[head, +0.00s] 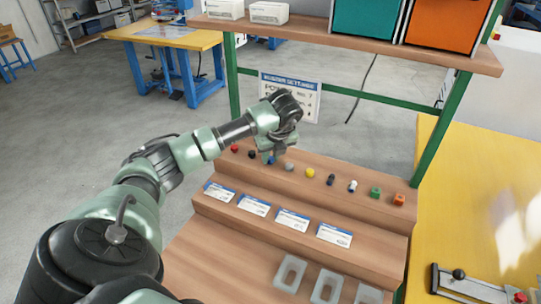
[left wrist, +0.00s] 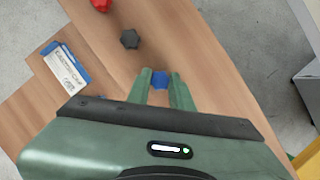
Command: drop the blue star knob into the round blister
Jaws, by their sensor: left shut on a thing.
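The blue star knob (head: 270,160) is at the upper step of the wooden stand, in the row of small parts. Grey blister trays (head: 307,276) stand at the lower front, the last one cut by the frame edge. I cannot tell which is the round blister. My right gripper is not in view.
Red (head: 235,148) and black (head: 252,154) knobs lie left of the blue one; grey (head: 289,167), yellow (head: 310,173) and several other parts lie to its right. Labelled cards (head: 292,219) lie on the middle step. A green post (head: 441,130) and a shelf (head: 350,38) rise behind.

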